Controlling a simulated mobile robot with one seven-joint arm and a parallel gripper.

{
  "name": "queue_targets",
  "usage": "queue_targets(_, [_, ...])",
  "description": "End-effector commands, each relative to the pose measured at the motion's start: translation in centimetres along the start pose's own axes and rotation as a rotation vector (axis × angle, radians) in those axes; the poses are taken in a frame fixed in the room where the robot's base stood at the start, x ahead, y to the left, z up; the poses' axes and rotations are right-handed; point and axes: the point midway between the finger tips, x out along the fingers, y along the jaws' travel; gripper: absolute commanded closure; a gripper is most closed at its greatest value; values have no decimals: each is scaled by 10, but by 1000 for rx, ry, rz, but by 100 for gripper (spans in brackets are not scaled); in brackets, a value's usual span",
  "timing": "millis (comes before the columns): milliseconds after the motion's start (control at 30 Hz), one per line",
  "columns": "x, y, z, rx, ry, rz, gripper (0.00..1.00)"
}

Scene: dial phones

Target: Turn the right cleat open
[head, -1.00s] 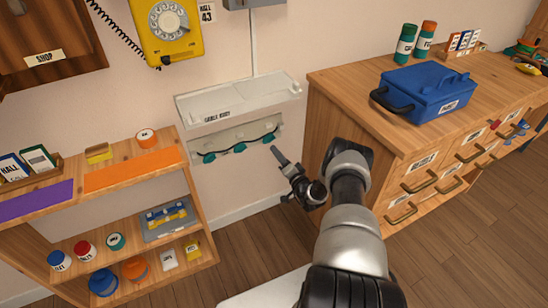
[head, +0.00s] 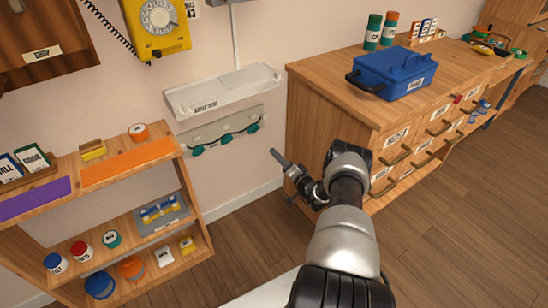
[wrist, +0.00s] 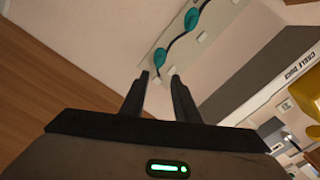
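The right cleat (head: 254,127) is a teal piece at the right end of a grey panel (head: 222,130) on the wall, with a dark cable running along it. Two more teal cleats, the middle cleat (head: 227,139) and the left cleat (head: 197,150), sit farther left. In the wrist view, a teal cleat (wrist: 159,57), seemingly the right one, lies just beyond the fingertips, and another teal cleat (wrist: 195,12) shows above it. My gripper (head: 275,156) is right of and below the right cleat in the head view. In the wrist view my gripper (wrist: 159,76) is open and empty, apparently not touching the cleat.
A white cable duct ledge (head: 222,92) juts out above the panel. A wooden drawer cabinet (head: 325,105) stands close on the right, bearing a blue toolbox (head: 395,75). A wooden shelf (head: 195,200) with jars stands on the left. A yellow phone (head: 160,22) hangs above.

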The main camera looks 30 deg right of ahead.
Motion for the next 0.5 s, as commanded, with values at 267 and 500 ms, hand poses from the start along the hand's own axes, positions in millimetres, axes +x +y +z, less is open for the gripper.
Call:
queue_targets(267, [-4, 3, -4, 0, -4, -2, 72])
queue_targets(500, [-4, 3, -4, 0, -4, -2, 72])
